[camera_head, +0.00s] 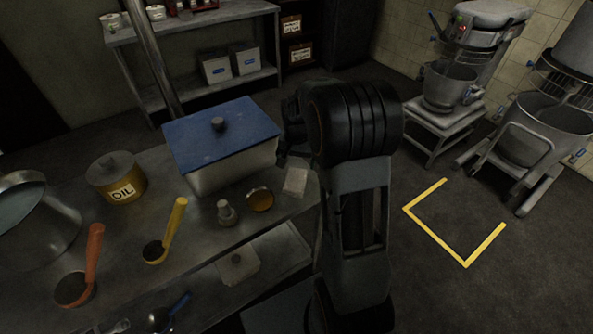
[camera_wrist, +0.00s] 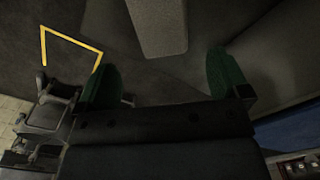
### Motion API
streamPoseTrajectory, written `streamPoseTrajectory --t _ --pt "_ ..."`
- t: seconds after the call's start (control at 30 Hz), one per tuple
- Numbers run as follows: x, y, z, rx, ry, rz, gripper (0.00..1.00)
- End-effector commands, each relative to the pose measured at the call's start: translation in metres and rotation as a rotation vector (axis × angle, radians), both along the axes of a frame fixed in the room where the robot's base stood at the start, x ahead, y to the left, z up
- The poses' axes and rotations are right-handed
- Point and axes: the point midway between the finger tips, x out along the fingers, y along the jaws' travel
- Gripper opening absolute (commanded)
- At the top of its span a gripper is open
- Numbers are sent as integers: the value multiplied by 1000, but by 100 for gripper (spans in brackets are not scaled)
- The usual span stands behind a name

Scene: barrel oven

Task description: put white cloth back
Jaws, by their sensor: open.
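A small pale, squarish thing (camera_head: 295,181), which looks like the folded white cloth, lies at the right end of the metal table (camera_head: 215,235). It is beside an amber round dish. My arm stands just to its right, with my wrist above and close to it. In the wrist view, the green fingers of my gripper (camera_wrist: 164,82) are spread wide, with nothing between their tips. The head view does not show the fingertips clearly. I cannot make out the cloth in the wrist view.
A blue-lidded box (camera_head: 222,135) stands left of my wrist. An oil tin (camera_head: 117,178), orange and yellow ladles and a small metal weight (camera_head: 227,212) share the table. Mixers (camera_head: 450,85) stand at right. The floor by the yellow marking (camera_head: 466,262) is clear.

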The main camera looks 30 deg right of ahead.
Motion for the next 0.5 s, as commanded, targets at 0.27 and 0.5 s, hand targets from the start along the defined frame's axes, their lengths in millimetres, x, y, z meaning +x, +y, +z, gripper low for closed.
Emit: streamPoseTrajectory --t 0.27,0.5 --pt "0 0 35 -1 -1 1 94" --pt "-32 30 72 -15 -64 138 94"
